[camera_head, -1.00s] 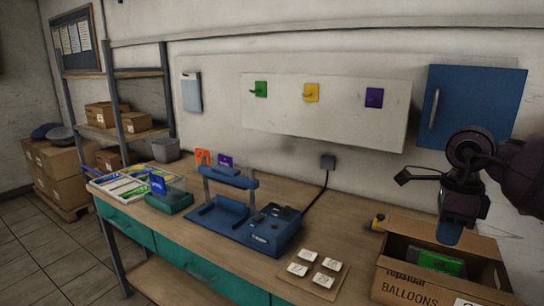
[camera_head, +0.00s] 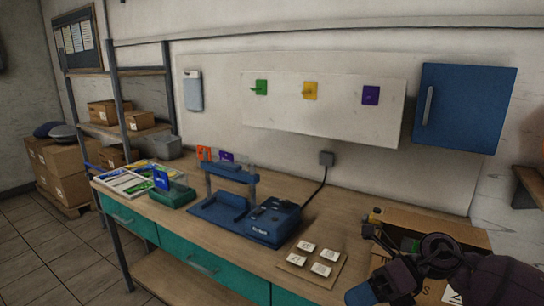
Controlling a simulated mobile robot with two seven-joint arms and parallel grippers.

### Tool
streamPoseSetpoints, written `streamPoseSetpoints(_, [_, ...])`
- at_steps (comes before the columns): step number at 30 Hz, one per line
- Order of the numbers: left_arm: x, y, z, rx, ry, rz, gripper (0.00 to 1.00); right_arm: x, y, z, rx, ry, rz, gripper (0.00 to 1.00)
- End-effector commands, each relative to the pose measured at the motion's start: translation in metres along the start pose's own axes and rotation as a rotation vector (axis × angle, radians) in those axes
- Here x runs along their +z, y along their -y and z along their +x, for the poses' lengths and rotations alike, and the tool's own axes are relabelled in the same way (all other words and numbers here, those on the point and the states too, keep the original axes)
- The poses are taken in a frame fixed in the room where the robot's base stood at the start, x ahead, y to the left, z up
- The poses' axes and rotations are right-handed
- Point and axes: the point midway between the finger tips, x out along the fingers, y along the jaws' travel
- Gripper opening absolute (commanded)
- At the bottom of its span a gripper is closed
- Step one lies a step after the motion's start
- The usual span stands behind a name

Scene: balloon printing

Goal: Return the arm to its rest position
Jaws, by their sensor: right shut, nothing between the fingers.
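My right arm comes in from the lower right. Its dark gripper (camera_head: 366,292) is shut and empty, with the blue fingertips near the bottom edge of the picture. It shows in front of the cardboard balloon box (camera_head: 425,222) and hides much of the box's front and inside. My left gripper is out of view.
A blue press machine (camera_head: 262,222) stands mid-table, with a card of several white tiles (camera_head: 298,261) in front of it. A green tray (camera_head: 172,197) and printed sheets lie at the left. A blue cabinet (camera_head: 468,108) hangs on the wall, with a wooden shelf (camera_head: 527,183) at the right edge.

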Motion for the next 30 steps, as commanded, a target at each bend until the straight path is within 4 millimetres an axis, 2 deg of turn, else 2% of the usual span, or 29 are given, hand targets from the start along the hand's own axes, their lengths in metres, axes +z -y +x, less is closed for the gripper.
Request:
streamPoseSetpoints(1, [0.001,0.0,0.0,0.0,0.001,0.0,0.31,-0.002,-0.002,0.012,0.078,0.09,0.063,0.0])
streamPoseSetpoints(3, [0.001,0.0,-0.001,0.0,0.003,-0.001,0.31,-0.001,-0.004,0.021,0.174,0.225,0.156,0.0])
streamPoseSetpoints(8, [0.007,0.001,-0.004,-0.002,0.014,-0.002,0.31,0.001,0.002,0.027,0.368,0.538,0.408,0.0])
streamPoseSetpoints(13, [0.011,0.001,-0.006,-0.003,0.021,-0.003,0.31,-0.011,0.03,0.016,0.532,0.872,0.724,0.0])
streamPoseSetpoints(17, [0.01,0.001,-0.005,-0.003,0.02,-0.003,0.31,-0.038,0.063,0.004,0.628,1.124,0.993,0.0])
streamPoseSetpoints(20, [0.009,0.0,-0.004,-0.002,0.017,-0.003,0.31,-0.071,0.091,-0.003,0.687,1.311,1.215,0.0])
streamPoseSetpoints(23, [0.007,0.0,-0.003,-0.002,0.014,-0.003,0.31,-0.115,0.119,-0.006,0.731,1.492,1.448,0.0])
streamPoseSetpoints(27, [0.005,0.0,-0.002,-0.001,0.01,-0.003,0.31,-0.19,0.149,-0.001,0.775,1.721,1.778,0.0])
streamPoseSetpoints(30, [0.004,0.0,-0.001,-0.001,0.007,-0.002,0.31,-0.237,0.159,0.007,0.792,1.841,1.975,0.0])
